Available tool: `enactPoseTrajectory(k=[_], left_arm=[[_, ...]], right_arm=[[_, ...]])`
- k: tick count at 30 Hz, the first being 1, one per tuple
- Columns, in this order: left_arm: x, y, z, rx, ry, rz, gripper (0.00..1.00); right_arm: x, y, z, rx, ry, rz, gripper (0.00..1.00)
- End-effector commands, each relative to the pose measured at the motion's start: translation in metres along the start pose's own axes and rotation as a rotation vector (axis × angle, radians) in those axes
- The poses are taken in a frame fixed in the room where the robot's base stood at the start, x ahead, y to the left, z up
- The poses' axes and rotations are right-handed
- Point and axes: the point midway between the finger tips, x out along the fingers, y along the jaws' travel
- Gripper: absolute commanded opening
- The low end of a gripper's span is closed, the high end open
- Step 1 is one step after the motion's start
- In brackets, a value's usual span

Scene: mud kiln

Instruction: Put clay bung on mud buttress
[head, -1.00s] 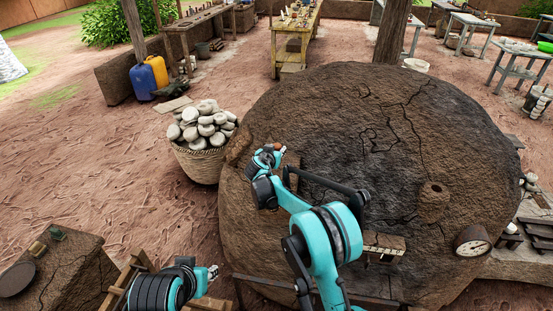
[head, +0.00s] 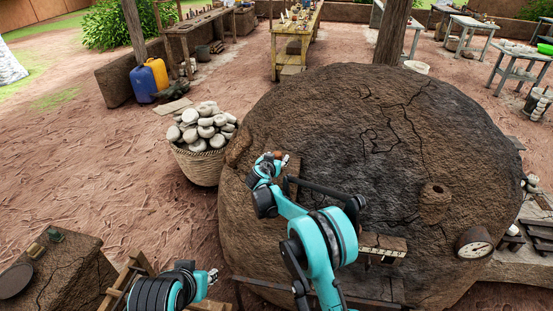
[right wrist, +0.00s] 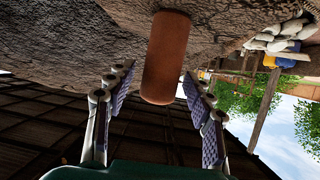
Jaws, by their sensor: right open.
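The clay bung (right wrist: 166,58) is a smooth reddish-brown cylinder. In the right wrist view it lies lengthwise between the two spread fingers, with a gap on each side. Its far end is against or close to rough brown mud; I cannot tell whether they touch. My right gripper (right wrist: 155,90) is open around it. In the head view the right gripper (head: 281,160) is at the left part of the big mud kiln (head: 340,120). A mud bulge (head: 238,150) on the kiln's left edge may be the buttress. My left gripper (head: 212,276) is low, left of the kiln, its fingers too small to read.
A basket (head: 200,168) heaped with pale stones stands left of the kiln. A plank ledge (head: 383,243), a clay spout (head: 435,200) and a round gauge (head: 474,243) are on the kiln's front and right. A mud block (head: 65,270) is at lower left.

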Motion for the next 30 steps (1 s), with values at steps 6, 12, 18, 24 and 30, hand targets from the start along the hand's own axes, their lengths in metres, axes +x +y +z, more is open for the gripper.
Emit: enactPoseTrajectory(k=[6,12,18,24,30], left_arm=[[-0.006,0.0,-0.004,0.0,0.0,0.0,0.33],[-0.012,0.0,-0.009,0.0,0.0,0.0,0.33],[-0.016,0.0,-0.012,0.0,0.0,0.0,0.33],[-0.018,0.0,-0.013,0.0,0.0,0.0,0.33],[-0.018,0.0,-0.013,0.0,0.0,0.0,0.33]], right_arm=[[-0.02,-0.001,-0.004,-0.001,0.0,-0.001,0.53],[-0.066,-0.001,-0.004,-0.002,0.0,-0.002,0.53],[-0.104,-0.001,-0.004,-0.002,0.0,-0.001,0.53],[-0.12,0.0,-0.003,0.0,0.0,-0.001,0.53],[-0.123,0.005,-0.005,-0.002,-0.006,0.003,0.53]])
